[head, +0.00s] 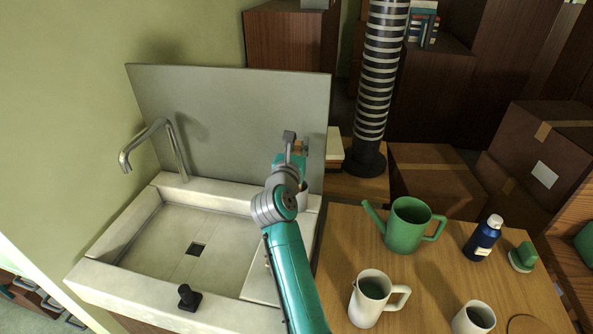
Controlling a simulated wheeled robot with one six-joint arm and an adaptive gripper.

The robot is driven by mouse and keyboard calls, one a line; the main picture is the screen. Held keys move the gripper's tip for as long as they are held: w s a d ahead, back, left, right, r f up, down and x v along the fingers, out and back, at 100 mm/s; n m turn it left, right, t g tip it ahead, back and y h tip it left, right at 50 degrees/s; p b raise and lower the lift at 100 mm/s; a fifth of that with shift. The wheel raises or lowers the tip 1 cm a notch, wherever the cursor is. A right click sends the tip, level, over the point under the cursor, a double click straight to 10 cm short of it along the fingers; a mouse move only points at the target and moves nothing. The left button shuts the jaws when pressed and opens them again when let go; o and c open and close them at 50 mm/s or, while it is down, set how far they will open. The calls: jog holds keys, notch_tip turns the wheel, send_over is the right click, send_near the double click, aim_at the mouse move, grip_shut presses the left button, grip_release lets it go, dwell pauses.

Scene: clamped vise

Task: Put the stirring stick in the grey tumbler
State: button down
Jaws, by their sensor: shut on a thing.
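My gripper (293,150) is raised over the back right corner of the sink, in front of the grey backboard. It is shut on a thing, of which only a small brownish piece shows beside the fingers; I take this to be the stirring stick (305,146). A pale grey cup-like thing, perhaps the grey tumbler (303,198), stands on the ledge right of the basin, just below the gripper. My wrist hides most of it, so its rim and inside cannot be seen.
The sink (175,240) has a tap (160,145) and a dark knob (189,297) on its front rim. The wooden table (430,290) at right holds a green watering can (406,228), a white jug (370,305), a white cup (474,320) and a blue bottle (482,240). A striped column (378,80) stands behind.

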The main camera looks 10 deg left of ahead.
jog(key=shift+f, duration=3)
jog(key=c, duration=1)
grip_release()
jog(key=shift+c, duration=0.2)
jog(key=s, duration=1.2)
jog(key=shift+a+r, duration=0.15)
jog(key=shift+r, duration=0.05)
